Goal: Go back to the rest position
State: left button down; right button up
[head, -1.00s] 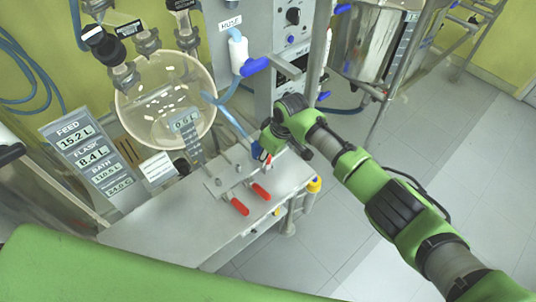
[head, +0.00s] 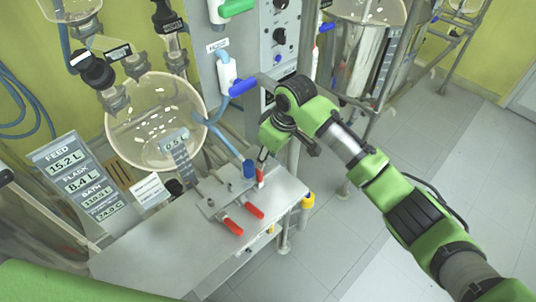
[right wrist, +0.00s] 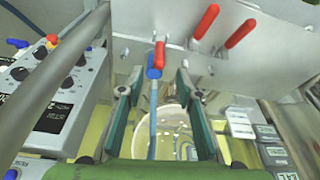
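My right gripper (head: 264,150) is above the right end of the metal bench, by a blue hose fitting (head: 249,168) and a small red-handled valve (head: 260,176). In the right wrist view its two fingers (right wrist: 159,75) are spread apart. The blue fitting (right wrist: 154,68) and its hose show between them, with clear gaps on both sides, so the gripper is open and empty. The red handle (right wrist: 160,52) appears just beyond. My left gripper is not in view; only a green part of my own body shows at bottom left in the head view.
A glass flask (head: 155,125) stands over the bench (head: 160,255), with two red-handled valves (head: 232,226) at its front. A grey control panel (head: 283,30) rises behind my right gripper. A steel reactor (head: 365,60) is at the back. The tiled floor (head: 480,170) at right is free.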

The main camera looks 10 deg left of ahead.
jog(key=shift+d+r, duration=0.1)
jog(key=shift+r, duration=0.2)
